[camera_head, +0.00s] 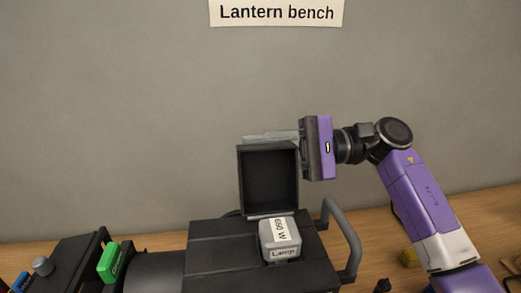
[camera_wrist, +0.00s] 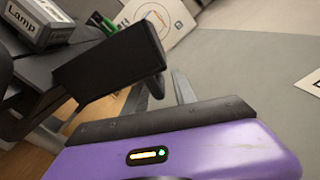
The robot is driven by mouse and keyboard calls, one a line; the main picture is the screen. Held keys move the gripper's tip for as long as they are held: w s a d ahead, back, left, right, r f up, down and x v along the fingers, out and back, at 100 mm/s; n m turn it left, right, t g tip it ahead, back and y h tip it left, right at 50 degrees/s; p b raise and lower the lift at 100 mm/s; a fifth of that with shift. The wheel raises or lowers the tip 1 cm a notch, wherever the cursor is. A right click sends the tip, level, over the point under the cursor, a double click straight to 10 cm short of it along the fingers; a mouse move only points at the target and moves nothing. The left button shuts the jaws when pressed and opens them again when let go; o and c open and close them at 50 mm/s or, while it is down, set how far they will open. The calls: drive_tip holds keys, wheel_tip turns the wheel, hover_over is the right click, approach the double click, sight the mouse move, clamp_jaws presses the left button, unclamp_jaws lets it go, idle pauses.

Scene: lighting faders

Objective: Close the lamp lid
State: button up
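The lamp lid (camera_head: 268,180) is a dark open box standing upright at the back of the black lantern housing (camera_head: 208,234). In the wrist view the lid (camera_wrist: 110,62) shows as a dark block left of my fingers. A grey lamp block (camera_head: 280,240) labelled "650 W Lamp" sits on the housing in front of the lid; it also shows in the wrist view (camera_wrist: 40,22). My gripper (camera_head: 270,137) points left, its fingers level with and apparently behind the lid's top edge.
A grey curved handle (camera_head: 347,240) rises at the housing's right side. A green tab (camera_head: 110,262) and a dark box with a grey knob (camera_head: 42,266) stand to the left. The grey wall with a "Lantern bench" sign (camera_head: 277,12) is behind.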

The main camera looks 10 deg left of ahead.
drive_tip(key=shift+c, duration=0.4)
clamp_jaws()
drive_tip(key=shift+d+r, duration=0.1)
idle(0.8)
